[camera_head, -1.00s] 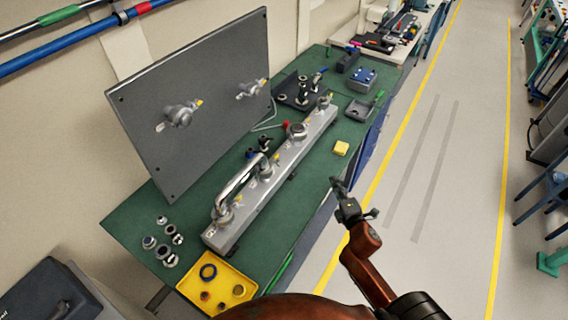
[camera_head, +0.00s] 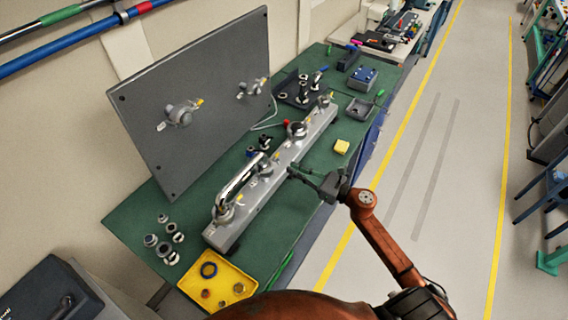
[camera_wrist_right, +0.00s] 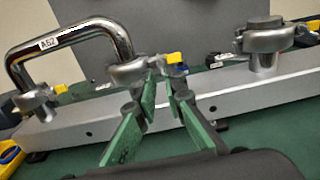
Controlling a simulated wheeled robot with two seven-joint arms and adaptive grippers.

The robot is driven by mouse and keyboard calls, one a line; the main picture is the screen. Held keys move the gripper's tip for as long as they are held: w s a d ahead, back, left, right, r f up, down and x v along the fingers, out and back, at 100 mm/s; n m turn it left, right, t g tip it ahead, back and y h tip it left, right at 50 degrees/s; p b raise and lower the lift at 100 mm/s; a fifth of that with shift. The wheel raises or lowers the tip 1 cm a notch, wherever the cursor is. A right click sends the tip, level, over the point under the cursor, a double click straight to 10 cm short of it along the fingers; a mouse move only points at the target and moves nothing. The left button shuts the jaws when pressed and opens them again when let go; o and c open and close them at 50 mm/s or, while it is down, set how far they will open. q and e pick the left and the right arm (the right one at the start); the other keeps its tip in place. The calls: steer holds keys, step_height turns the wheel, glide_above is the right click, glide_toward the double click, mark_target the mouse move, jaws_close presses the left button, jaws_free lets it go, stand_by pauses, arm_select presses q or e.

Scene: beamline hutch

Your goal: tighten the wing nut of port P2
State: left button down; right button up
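A grey manifold bar (camera_head: 290,160) lies along the green bench. A chrome U-shaped pipe (camera_head: 238,184), labelled A62 in the wrist view (camera_wrist_right: 72,35), joins two clamped ports at its near end. The clamp at the pipe's right foot (camera_wrist_right: 128,72) has a yellow-tipped wing nut (camera_wrist_right: 174,58). I cannot read which port is P2. My right gripper (camera_head: 291,173) is open and empty beside the bar's front side. In the wrist view its green-padded fingers (camera_wrist_right: 162,88) point towards that wing nut, with a gap between them; contact is not visible. My left gripper is not in view.
Another clamped port with a grey cap (camera_wrist_right: 264,38) stands further right on the bar. An upright grey panel (camera_head: 195,100) rises behind.

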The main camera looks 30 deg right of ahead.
mark_target(278, 161)
steer(key=x, duration=0.5)
steer(key=shift+p, duration=0.35)
jaws_close()
